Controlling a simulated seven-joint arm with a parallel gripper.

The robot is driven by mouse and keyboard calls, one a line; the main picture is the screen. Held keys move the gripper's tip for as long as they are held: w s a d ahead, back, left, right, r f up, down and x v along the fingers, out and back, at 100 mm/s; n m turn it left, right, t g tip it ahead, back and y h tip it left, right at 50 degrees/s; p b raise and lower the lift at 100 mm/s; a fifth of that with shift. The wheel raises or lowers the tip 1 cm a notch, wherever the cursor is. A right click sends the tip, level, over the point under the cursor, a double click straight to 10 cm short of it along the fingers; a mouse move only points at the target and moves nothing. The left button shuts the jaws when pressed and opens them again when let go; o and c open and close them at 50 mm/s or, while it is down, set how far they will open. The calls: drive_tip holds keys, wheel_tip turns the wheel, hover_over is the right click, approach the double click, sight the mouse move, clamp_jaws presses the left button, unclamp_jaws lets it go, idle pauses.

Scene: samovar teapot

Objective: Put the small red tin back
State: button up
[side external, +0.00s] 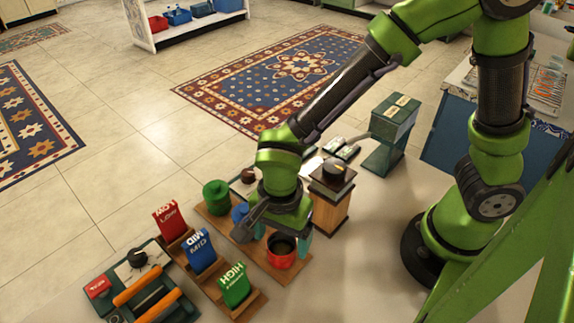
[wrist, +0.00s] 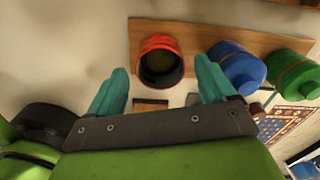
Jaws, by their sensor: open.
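The small red tin (side external: 282,261) stands upright at the near end of a wooden board (side external: 262,262). Its top looks open, with a dark inside. In the wrist view the red tin (wrist: 143,45) is at the left part of the board (wrist: 200,37). My gripper (side external: 284,238) is open and empty just above and beside the tin, hiding part of the board. In the wrist view the teal fingers of my gripper (wrist: 160,88) are spread, with the red tin just beyond the gap between their tips. I cannot tell whether they touch it.
A blue tin (side external: 240,212) and a green tin (side external: 216,196) share the board. Red, blue and green labelled levers (side external: 199,251) stand to the left, near a green tray with orange handles (side external: 140,285). A wooden box with a black knob (side external: 330,195) stands close right of my gripper.

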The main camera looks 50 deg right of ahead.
wheel_tip(320, 180, up, 9)
drive_tip(key=d+r+n+t+y, duration=0.1)
drive_tip(key=d+r+n+t, duration=0.2)
drive_tip(key=d, duration=0.6)
drive_tip(key=d+r+n+t+y, duration=0.1)
drive_tip(key=d+r+n+t, duration=0.3)
drive_tip(key=d+r+n, duration=0.3)
drive_tip(key=shift+s+d+r+n, duration=0.2)
drive_tip(key=shift+s+d+n, duration=0.3)
drive_tip(key=shift+d, duration=0.65)
